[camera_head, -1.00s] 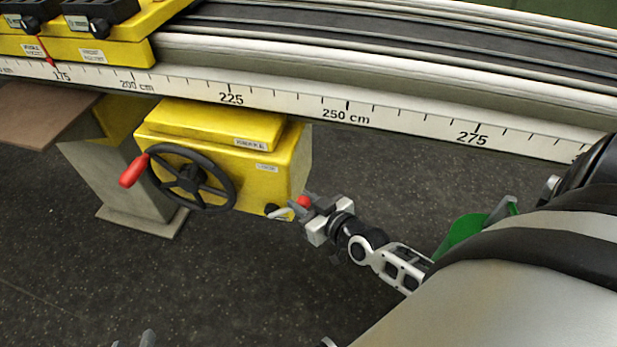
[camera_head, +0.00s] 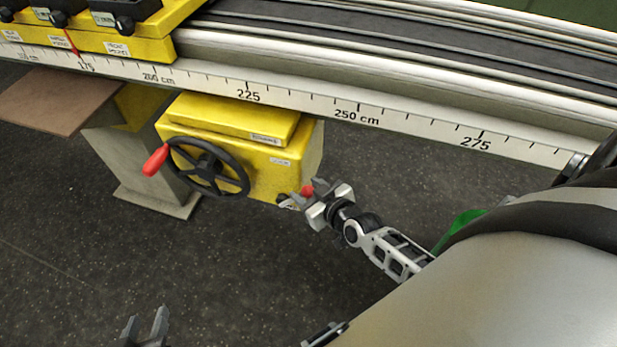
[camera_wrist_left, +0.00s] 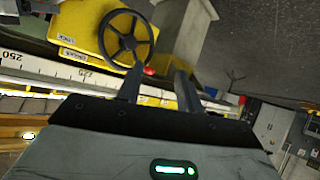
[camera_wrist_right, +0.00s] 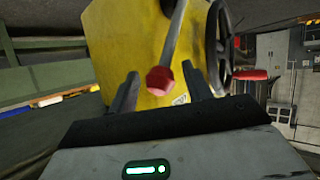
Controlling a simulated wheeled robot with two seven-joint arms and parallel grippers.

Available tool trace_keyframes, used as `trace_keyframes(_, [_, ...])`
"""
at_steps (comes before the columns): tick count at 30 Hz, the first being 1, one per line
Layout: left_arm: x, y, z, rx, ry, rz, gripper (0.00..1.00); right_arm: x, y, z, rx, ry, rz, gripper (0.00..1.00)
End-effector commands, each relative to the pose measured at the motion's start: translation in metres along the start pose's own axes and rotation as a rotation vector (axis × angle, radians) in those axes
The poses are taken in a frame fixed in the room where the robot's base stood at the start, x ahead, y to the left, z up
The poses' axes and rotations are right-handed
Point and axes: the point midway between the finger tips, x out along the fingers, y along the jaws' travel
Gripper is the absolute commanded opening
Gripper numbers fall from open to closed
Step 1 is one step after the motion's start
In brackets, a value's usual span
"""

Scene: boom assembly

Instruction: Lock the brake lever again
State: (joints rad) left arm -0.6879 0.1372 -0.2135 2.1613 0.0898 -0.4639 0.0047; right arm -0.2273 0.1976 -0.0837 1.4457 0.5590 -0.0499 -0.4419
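The brake lever (camera_head: 291,201), a short metal rod with a red knob (camera_head: 307,191), sits at the lower right corner of the yellow gearbox (camera_head: 268,168). My right gripper (camera_head: 316,202) is right beside the knob. In the right wrist view the red knob (camera_wrist_right: 160,80) on its rod (camera_wrist_right: 175,35) shows between the two spread fingers (camera_wrist_right: 160,85), with gaps on both sides. My left gripper (camera_head: 146,322) is open and empty at the bottom of the head view, well away from the lever. In the left wrist view its fingers (camera_wrist_left: 157,85) are apart.
A black handwheel (camera_head: 208,166) with a red handle (camera_head: 156,160) is on the gearbox front. The rail with a centimetre scale (camera_head: 410,125) runs above. A grey support post (camera_head: 135,160) stands left. The dark floor between my arms is clear.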

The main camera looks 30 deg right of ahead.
Motion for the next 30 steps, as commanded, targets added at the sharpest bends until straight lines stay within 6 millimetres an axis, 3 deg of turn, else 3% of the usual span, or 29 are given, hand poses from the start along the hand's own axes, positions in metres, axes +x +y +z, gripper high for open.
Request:
trace_keyframes(7, [0.0, 0.0, 0.0, 0.0, -0.001, 0.0, 0.36, -0.002, -0.001, 0.0, 0.0, -0.001, -0.001, 0.5])
trace_keyframes(11, [-0.002, 0.0, -0.003, 0.002, -0.002, -0.001, 0.36, -0.013, -0.001, 0.0, 0.001, -0.002, -0.001, 0.5])
trace_keyframes(24, [-0.006, -0.001, -0.008, 0.025, -0.019, -0.014, 0.36, -0.114, 0.0, 0.0, -0.001, -0.004, -0.001, 0.5])
trace_keyframes(30, [-0.006, -0.002, -0.005, 0.03, -0.028, -0.016, 0.36, -0.146, 0.0, 0.0, -0.002, -0.003, -0.001, 0.5])
